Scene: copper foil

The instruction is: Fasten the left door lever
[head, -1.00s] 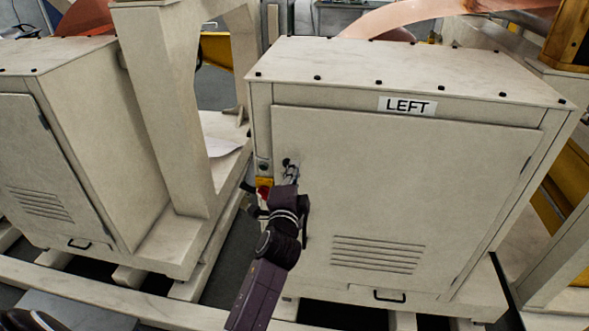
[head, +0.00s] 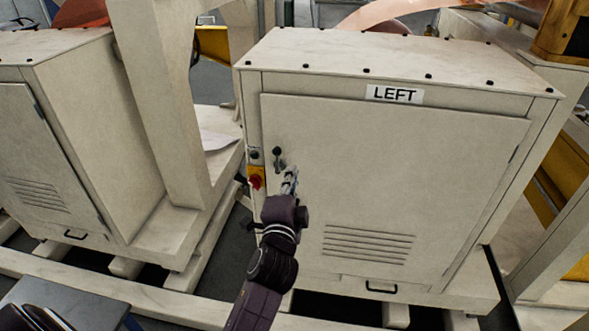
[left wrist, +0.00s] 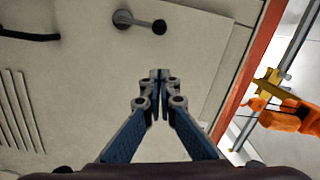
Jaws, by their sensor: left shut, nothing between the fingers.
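The cabinet marked LEFT (head: 395,94) stands in the middle of the head view with its door (head: 400,170) flush in the frame. The small dark door lever (head: 278,158) is near the door's left edge and looks roughly upright there. In the left wrist view the lever (left wrist: 141,22) is a grey bar with a dark ball at its right end. My left gripper (head: 291,178) is just below and right of the lever in the head view. In the wrist view its fingertips (left wrist: 159,76) are together, empty and apart from the lever. My right gripper is not in view.
A red knob on a yellow plate (head: 256,178) sits on the cabinet frame, left of the lever. A second cabinet (head: 90,140) and a pale post (head: 160,100) stand to the left. The door has vents (head: 368,245) and a low black handle (head: 381,288).

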